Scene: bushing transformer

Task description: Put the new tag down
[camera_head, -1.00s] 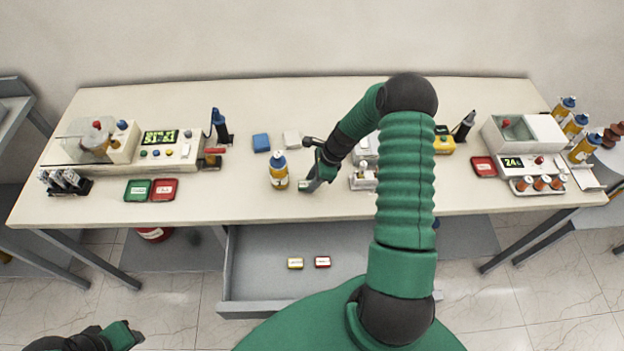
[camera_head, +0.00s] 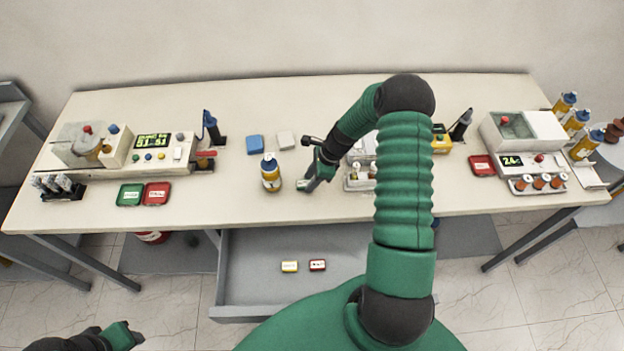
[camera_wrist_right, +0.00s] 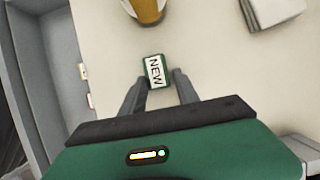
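The new tag is a small green block with a white label reading "NEW" (camera_wrist_right: 155,71), clear in the right wrist view. It sits between the fingertips of my right gripper (camera_wrist_right: 160,76), a finger close along each side, and the gripper looks shut on it. In the head view my right gripper (camera_head: 307,184) is low over the front middle of the table (camera_head: 235,205), just right of an orange bottle with a blue cap (camera_head: 270,174). How far the tag is above the tabletop is unclear. My left gripper (camera_head: 125,335) is at the lower left, away from the table; its fingers are unclear.
An open drawer (camera_head: 255,275) below the table edge holds a yellow tag (camera_head: 290,266) and a red tag (camera_head: 317,265). Blue (camera_head: 255,144) and white (camera_head: 285,140) blocks lie behind the bottle. Green (camera_head: 130,194) and red (camera_head: 157,193) trays sit left. Tabletop between trays and bottle is clear.

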